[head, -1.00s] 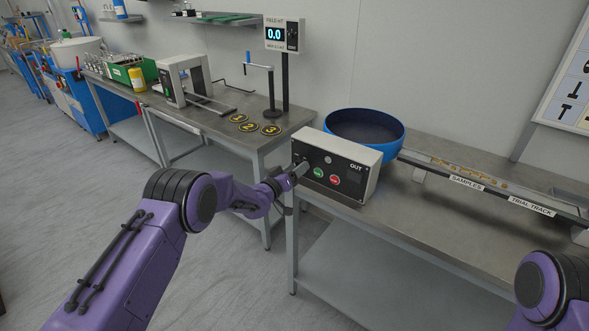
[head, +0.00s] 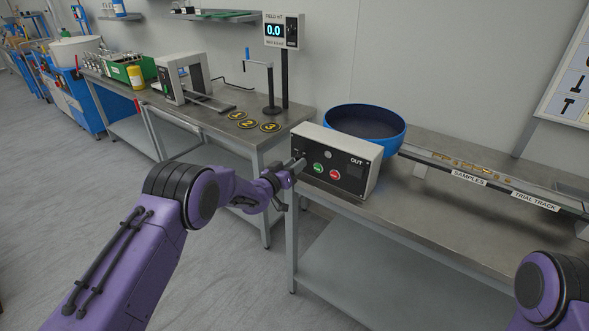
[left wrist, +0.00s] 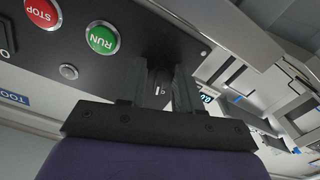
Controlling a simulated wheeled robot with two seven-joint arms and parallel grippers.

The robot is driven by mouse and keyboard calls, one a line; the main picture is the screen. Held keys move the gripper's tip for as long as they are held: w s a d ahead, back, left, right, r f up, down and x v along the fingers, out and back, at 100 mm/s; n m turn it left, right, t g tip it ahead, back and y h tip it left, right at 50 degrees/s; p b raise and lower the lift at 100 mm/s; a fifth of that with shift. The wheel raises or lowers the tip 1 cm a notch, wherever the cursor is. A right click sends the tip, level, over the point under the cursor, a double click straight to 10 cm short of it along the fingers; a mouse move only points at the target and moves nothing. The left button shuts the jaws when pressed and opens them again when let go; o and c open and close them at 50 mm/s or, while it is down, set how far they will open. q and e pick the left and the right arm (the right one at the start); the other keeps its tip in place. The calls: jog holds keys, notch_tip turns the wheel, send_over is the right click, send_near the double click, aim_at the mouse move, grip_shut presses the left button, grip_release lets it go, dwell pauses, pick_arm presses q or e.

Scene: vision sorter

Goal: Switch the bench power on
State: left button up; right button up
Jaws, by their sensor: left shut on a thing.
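The control box (head: 336,160) stands at the left end of the near bench. Its dark front carries a green RUN button (head: 319,168), a red STOP button (head: 334,174) and an OUT label. In the left wrist view the RUN button (left wrist: 102,38) and STOP button (left wrist: 43,12) show upside down. My left gripper (head: 298,166) is at the panel's left end, and its fingers (left wrist: 160,82) are shut on a small dark switch knob with a white mark (left wrist: 158,90), mostly hidden between them. My right gripper is out of view.
A blue bowl (head: 365,139) stands behind the box. A track (head: 490,183) labelled SAMPLES and TRIAL TRACK runs right. The far bench holds a crank stand (head: 271,88), a meter reading 0.0 (head: 274,31) and numbered discs (head: 270,127). Bench space in front of the track is clear.

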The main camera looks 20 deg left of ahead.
pick_arm(q)
jog(key=shift+a+f+m+b, duration=0.1)
jog(key=shift+a+m+b, duration=0.05)
jog(key=shift+m+b, duration=2.1)
jog(key=shift+a+m+b, duration=0.1)
jog(key=shift+m+b, duration=1.8)
jog(key=shift+m, duration=0.65)
jog(key=o, duration=1)
jog(key=b+v, duration=0.1)
jog(key=v, duration=0.9)
jog(key=shift+s+a+b, duration=0.1)
jog(key=shift+s+b, duration=0.1)
jog(key=shift+b, duration=0.15)
